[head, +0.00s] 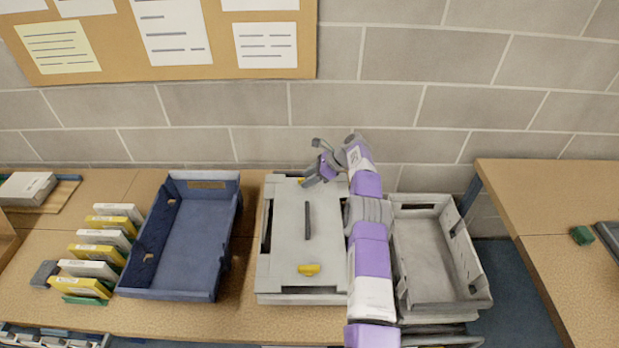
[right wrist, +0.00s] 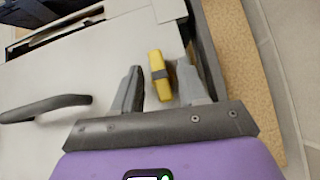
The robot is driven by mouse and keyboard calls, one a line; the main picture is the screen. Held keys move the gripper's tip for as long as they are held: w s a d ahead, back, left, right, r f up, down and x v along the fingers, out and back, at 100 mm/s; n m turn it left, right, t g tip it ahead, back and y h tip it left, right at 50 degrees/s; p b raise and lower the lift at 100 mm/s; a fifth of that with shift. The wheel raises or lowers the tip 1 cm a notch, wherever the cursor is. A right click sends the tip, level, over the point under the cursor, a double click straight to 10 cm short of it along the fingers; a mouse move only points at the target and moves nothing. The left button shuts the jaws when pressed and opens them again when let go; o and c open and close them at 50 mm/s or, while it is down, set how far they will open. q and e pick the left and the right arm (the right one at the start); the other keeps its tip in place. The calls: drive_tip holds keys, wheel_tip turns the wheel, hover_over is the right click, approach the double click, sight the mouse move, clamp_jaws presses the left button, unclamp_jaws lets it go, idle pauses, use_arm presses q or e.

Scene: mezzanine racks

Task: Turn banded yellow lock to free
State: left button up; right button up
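The banded yellow lock (right wrist: 157,65), a yellow bar with a dark band around it, sits near the edge of a grey case lid (right wrist: 90,60). In the head view only a sliver of yellow shows at the case's back edge, beside my gripper. My right gripper (right wrist: 160,88) is open, its fingers on either side of the banded bar; I cannot tell whether they touch it. It reaches the back of the case in the head view (head: 322,172). My left gripper is out of view.
A dark handle (head: 308,220) stands mid-lid and a plain yellow lock (head: 309,269) is at the front. A blue bin (head: 190,294) is left of the case, a grey bin (head: 478,270) right. A block wall (head: 440,100) rises close behind.

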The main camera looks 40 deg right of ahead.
drive_tip(key=shift+p+v, duration=0.35)
drive_tip(key=shift+v, duration=3.5)
